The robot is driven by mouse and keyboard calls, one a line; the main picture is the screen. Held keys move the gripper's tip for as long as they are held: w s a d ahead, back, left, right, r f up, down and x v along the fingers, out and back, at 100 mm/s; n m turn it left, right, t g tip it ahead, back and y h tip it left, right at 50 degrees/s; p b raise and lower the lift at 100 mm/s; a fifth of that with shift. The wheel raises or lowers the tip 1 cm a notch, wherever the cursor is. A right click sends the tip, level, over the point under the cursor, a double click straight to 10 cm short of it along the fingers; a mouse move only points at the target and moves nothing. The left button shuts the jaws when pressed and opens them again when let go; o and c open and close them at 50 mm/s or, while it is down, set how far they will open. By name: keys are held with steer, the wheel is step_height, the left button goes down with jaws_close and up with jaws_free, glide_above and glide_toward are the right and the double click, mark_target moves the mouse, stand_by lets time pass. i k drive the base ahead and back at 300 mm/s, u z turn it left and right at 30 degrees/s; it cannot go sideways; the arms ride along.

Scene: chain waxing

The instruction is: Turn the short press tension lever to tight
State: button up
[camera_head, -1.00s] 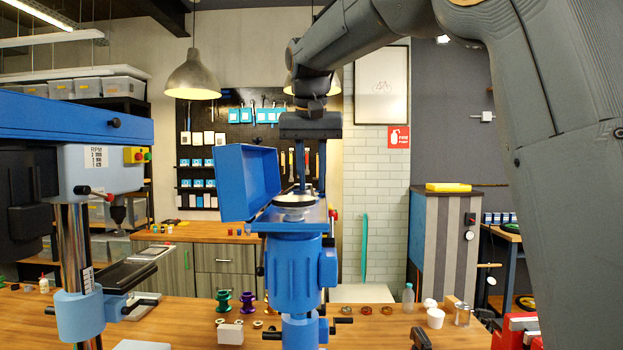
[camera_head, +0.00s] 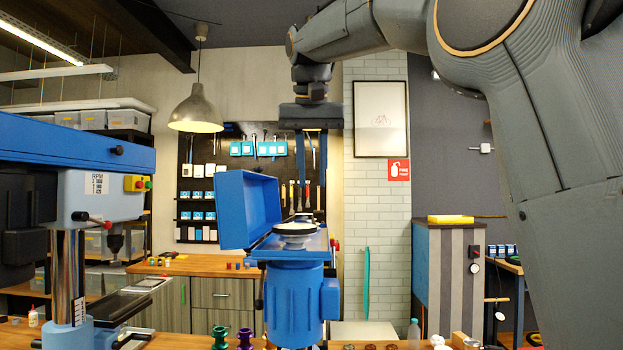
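A blue belt-driven press (camera_head: 293,300) stands in the middle, its blue cover (camera_head: 247,208) swung open to the left. A pale pulley (camera_head: 295,229) shows on its top. A small red knob (camera_head: 335,243) sits at the right of the press top; I cannot tell whether it belongs to the tension lever, and the lever's setting is not readable.
The open cover stands left of my gripper. A lamp (camera_head: 196,110) hangs at the upper left. A tool board (camera_head: 255,175) is on the wall behind. A striped cabinet (camera_head: 450,285) stands at the right. Spools (camera_head: 244,339) sit on the bench at the bottom.

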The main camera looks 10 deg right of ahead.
mark_target(333, 257)
steer(key=u, duration=0.05)
steer(key=k, duration=1)
steer(key=z, duration=0.05)
